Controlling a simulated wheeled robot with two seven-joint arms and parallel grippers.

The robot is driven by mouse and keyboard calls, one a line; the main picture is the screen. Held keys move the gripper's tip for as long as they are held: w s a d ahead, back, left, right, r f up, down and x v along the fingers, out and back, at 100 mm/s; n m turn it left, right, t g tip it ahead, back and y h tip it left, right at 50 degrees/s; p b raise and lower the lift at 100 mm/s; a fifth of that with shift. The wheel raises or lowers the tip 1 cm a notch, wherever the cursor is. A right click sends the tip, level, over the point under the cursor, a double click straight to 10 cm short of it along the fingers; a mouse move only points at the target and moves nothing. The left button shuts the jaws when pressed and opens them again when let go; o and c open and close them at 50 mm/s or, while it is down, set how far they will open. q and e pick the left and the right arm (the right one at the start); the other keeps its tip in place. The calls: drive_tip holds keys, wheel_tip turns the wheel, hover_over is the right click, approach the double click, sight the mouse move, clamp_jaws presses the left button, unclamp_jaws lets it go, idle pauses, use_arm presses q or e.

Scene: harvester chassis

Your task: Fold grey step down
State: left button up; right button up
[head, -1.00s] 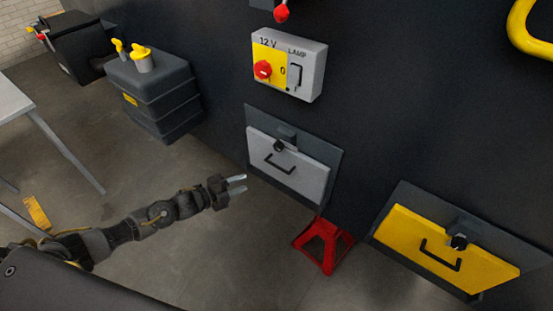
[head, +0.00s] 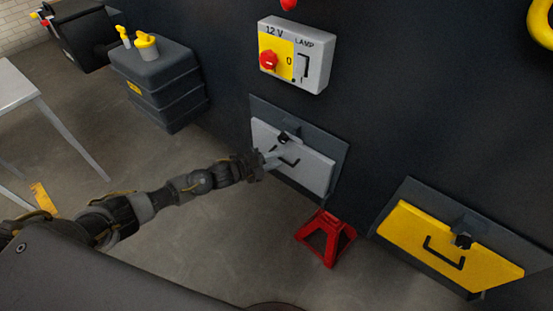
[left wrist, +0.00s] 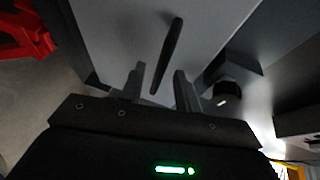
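The grey step (head: 310,168) is a light grey panel folded up against a dark backing plate on the chassis wall. It has a black bar handle (head: 288,160) and a dark latch with a black knob (head: 284,138) at its top edge. My left gripper (head: 271,157) is at the left part of the handle. In the left wrist view its two fingers (left wrist: 157,88) are apart, with the handle (left wrist: 168,55) reaching in between them. Whether the fingers touch the handle cannot be told. My right gripper is not in view.
A yellow step panel (head: 450,245) with its own handle and latch is at the right. A red jack stand (head: 326,238) stands below the grey step. A 12 V switch box (head: 295,55) is above it. A dark tank (head: 160,85) stands at the left.

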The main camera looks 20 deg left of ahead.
use_arm(q)
drive_tip(key=shift+w+d+f, duration=0.1)
drive_tip(key=shift+w+d, duration=0.2)
drive_tip(key=shift+d, duration=0.05)
clamp_jaws()
drive_tip(key=shift+f, duration=0.1)
